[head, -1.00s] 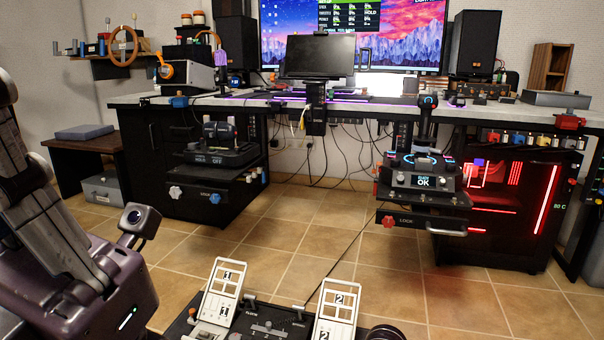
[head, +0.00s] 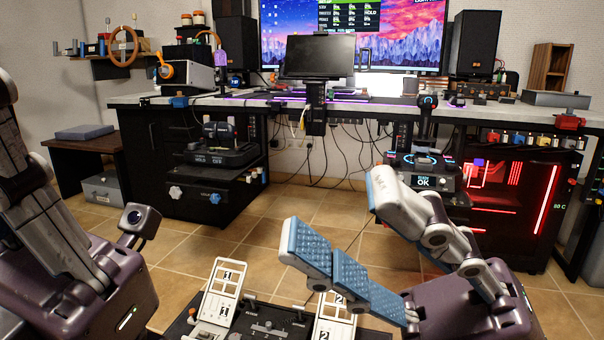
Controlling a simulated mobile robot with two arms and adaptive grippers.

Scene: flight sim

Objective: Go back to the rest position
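My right gripper (head: 334,207) is in the lower right of the head view. Its white-and-blue fingers are spread apart with nothing between them. It appears in front of the pedals and the right side of the desk. My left arm's purple body (head: 85,290) fills the lower left, with a small camera (head: 136,217) on it. Grey links rise from it and leave the picture at the left edge. I cannot make out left fingertips or whether that gripper is open.
A desk (head: 355,108) with monitor (head: 350,30) stands ahead. A throttle unit (head: 218,150) is at left and a joystick unit (head: 424,174) at right, partly behind my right gripper. Pedals (head: 222,280) are on the floor in front. Tiled floor (head: 250,215) lies clear between.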

